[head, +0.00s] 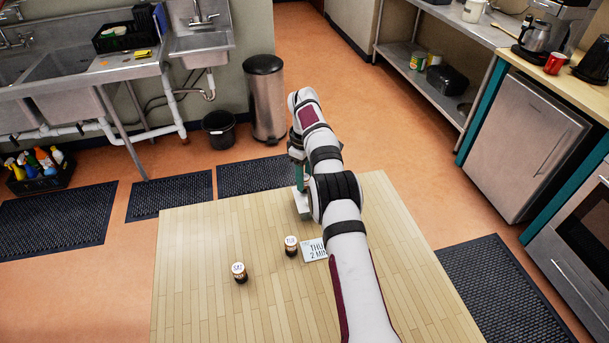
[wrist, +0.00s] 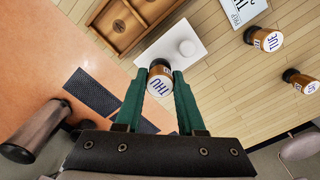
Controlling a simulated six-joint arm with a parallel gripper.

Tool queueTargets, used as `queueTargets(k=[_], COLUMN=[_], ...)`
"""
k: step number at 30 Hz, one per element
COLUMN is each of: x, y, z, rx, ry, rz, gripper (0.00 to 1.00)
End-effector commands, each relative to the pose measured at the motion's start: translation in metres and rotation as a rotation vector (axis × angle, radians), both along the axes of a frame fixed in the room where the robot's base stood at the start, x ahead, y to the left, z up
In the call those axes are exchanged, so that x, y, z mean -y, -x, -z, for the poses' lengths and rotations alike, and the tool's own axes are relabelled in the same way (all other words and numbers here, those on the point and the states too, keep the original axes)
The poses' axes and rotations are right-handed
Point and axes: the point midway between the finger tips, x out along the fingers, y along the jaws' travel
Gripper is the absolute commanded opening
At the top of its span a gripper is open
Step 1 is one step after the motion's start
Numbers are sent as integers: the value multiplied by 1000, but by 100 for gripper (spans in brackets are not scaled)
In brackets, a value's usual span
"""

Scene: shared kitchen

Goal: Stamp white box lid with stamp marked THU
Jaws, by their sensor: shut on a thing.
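My gripper (wrist: 160,84) has green fingers and is shut on the stamp marked THU (wrist: 158,85), its label facing the wrist camera. The white box (wrist: 158,50) lies just beyond the stamp in the wrist view, with a pale round shape on its lid. Whether the stamp touches the lid, I cannot tell. In the head view, part of the white box (head: 302,205) shows at the table's far side, below my gripper (head: 301,176); my arm hides the held stamp. A card reading THU 2 (head: 314,250) lies on the table, partly behind my arm.
A stamp marked TUE (head: 291,246) stands left of the card, and another stamp (head: 239,272) stands nearer the front left. A wooden tray with compartments (wrist: 128,26) lies beyond the box in the wrist view. The table's left part (head: 195,240) is clear.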

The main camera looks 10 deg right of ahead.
Motion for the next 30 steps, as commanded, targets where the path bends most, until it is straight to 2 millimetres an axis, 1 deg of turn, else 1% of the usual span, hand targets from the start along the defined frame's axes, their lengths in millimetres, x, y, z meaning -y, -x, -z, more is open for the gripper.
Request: queueTargets(k=[14, 30], x=[0, 0], y=[0, 0], z=[0, 5], rx=[1, 1], ry=[-1, -1], rz=[0, 0], gripper=[0, 0])
